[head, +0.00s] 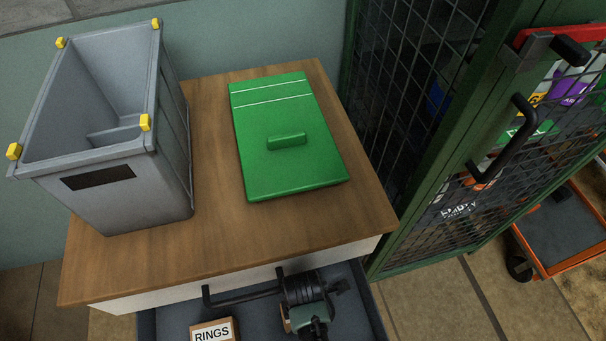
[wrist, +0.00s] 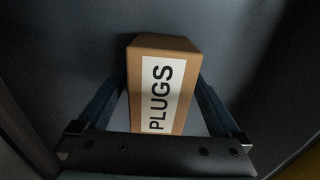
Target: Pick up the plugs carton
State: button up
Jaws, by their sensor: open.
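The plugs carton (wrist: 188,95) is a brown box with a white label reading PLUGS. In the wrist view it stands between the two fingers of my gripper (wrist: 162,78), which are open with one on each side of it. I cannot tell whether either finger touches it. In the head view my gripper (head: 318,326) reaches down into the open drawer, and my arm hides most of the carton there.
The open drawer (head: 175,322) also holds a RINGS carton (head: 212,332) left of my gripper. Above it, the wooden top (head: 215,225) bears a grey bin (head: 125,190) and a green lidded box (head: 285,165). The drawer handle (head: 245,296) and a green mesh cage (head: 440,190) are close by.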

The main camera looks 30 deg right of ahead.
jog(key=c, duration=1.6)
jog(key=shift+r, duration=0.1)
